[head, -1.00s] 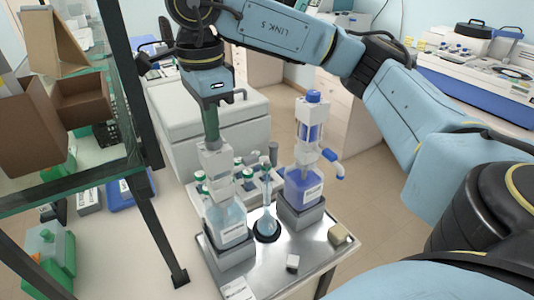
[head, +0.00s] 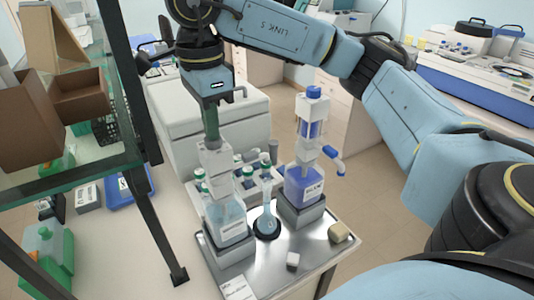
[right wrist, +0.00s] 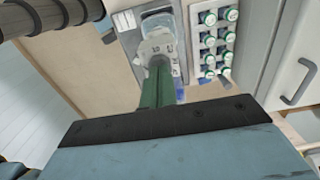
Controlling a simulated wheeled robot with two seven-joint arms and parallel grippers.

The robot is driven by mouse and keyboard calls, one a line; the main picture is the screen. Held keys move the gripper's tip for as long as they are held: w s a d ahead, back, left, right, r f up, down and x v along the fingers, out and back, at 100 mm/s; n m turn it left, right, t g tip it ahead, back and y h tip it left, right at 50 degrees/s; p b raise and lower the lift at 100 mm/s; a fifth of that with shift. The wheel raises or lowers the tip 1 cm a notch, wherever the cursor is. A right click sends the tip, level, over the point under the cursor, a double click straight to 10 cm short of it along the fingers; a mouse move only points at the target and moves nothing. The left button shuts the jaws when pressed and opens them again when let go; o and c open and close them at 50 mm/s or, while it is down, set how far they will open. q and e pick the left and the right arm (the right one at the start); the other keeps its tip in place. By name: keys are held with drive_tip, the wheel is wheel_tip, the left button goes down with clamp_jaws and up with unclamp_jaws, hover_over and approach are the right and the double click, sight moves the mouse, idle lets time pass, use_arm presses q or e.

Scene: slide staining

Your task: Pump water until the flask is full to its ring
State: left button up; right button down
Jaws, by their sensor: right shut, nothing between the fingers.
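My right gripper (head: 211,138) points straight down with its green fingers shut and nothing between them. Its tips are at the top of the pump on a clear bottle of pale blue liquid (head: 228,222), apparently touching it. In the right wrist view the fingers (right wrist: 159,68) meet the grey-white pump top (right wrist: 157,45). The flask (head: 267,221), narrow-necked with pale blue liquid low in its body, stands upright on a dark round base right of the bottle. Its ring and exact level are too small to read. My left gripper is not in view.
A blue-liquid bottle with a dispenser (head: 303,183) stands right of the flask. A rack of green-capped vials is behind; its caps (right wrist: 230,14) show in the wrist view. A glass shelf (head: 70,182) is left.

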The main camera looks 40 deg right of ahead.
drive_tip(key=shift+f, duration=0.1)
drive_tip(key=shift+r+p, duration=2)
drive_tip(key=shift+r, duration=0.95)
wheel_tip(320, 180, up, 5)
drive_tip(key=p, duration=0.4)
